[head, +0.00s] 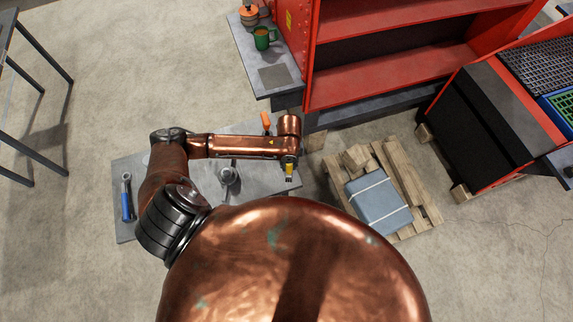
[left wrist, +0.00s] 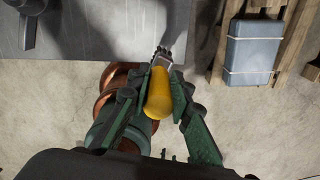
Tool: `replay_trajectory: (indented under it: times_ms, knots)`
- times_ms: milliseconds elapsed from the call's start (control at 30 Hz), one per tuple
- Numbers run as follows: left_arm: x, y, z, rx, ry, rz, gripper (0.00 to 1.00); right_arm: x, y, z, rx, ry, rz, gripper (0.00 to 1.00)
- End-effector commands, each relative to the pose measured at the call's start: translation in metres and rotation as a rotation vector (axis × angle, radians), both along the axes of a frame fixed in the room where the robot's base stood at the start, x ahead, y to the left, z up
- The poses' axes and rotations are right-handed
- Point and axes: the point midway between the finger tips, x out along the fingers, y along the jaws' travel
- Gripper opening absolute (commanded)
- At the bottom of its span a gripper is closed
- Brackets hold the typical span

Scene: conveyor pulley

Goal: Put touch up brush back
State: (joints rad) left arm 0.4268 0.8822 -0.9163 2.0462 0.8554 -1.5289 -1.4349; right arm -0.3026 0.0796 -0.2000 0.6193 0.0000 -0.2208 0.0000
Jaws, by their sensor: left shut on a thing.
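The touch up brush has a yellow handle (left wrist: 159,93) and a metal end with dark bristles (left wrist: 162,56). In the left wrist view it lies between the green fingers of my left gripper (left wrist: 160,100), which is shut on the handle. In the head view the yellow brush (head: 289,170) hangs under the end of my left arm, bristles toward the bottom of the picture, by the right edge of the grey worktable (head: 208,195). My left gripper (head: 289,163) is partly hidden by its wrist. My right gripper is not in view.
On the worktable are a blue-handled wrench (head: 127,200), a grey metal fixture (head: 228,176) and an orange-handled thing (head: 265,119) behind my arm. A pallet (head: 405,178) with a strapped grey-blue block (head: 378,203) stands to the right. A green mug (head: 262,39) is on a side shelf.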

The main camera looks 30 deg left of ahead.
Motion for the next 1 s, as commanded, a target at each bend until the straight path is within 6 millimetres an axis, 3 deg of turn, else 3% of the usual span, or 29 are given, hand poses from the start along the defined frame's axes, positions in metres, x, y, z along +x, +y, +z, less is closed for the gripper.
replay_trajectory:
  times_ms: [100, 400, 600, 1000]
  knots:
    - [0.01, 0.012, -0.019, -0.001, 0.001, 0.003, 0.0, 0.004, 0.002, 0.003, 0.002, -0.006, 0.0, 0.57]
    - [0.022, 0.026, -0.042, 0.0, 0.0, 0.002, 0.0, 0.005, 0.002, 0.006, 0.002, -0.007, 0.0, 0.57]
    - [0.021, 0.024, -0.067, -0.001, -0.001, 0.0, 0.0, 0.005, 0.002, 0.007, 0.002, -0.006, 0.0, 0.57]
    - [0.021, 0.024, -0.072, 0.0, -0.001, 0.0, 0.0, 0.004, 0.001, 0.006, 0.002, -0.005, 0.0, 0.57]
